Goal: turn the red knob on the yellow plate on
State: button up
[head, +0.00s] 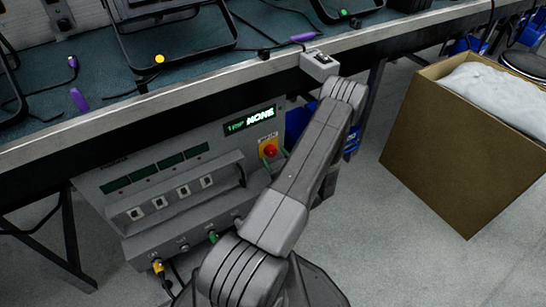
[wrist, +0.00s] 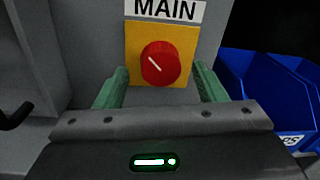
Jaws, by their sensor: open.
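The red knob (wrist: 160,63) sits on the yellow plate (wrist: 179,39) under a white "MAIN" label, in the middle of the wrist view. A pale mark on the knob slants from its upper left toward its middle. In the head view the knob (head: 270,150) and the plate (head: 268,139) are on the front of the grey box, just left of my arm. My gripper (wrist: 158,87) is open, with one green finger on each side below the knob. No contact with the knob shows. In the head view my arm hides most of the gripper.
The grey box (head: 133,178) has a green display (head: 249,120) reading "NONE" and several switches. A workbench edge (head: 190,83) runs above it. Blue bins (wrist: 262,88) are to the right. A cardboard box (head: 455,150) stands on the floor at right.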

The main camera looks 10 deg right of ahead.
jog(key=shift+x, duration=0.9)
jog(key=shift+c, duration=0.2)
jog(key=c, duration=0.9)
